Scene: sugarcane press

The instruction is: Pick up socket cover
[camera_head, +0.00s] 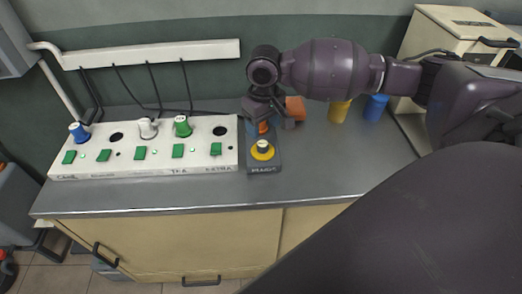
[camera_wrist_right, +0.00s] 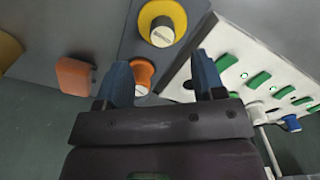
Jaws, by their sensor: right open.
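No label marks the socket cover. An orange block-like piece (camera_head: 295,108), a yellow cup-like piece (camera_head: 339,110) and a blue one (camera_head: 376,107) stand in a row at the back of the counter. The orange piece (camera_wrist_right: 73,76) also shows left of the fingers in the right wrist view. My right gripper (camera_wrist_right: 162,82) is open and empty, pointing down above the back of a small dark box (camera_head: 264,160). An orange ring (camera_wrist_right: 142,74) on that box shows between the fingers; in the head view the gripper partly hides it. My left gripper is not in view.
A white panel (camera_head: 140,172) with green switches and blue, white and green plugs lies left of the dark box. A yellow-ringed knob (camera_head: 262,150) sits on the box's front. A beige cabinet (camera_head: 455,30) stands back right. The grey counter (camera_head: 335,160) is clear right of the box.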

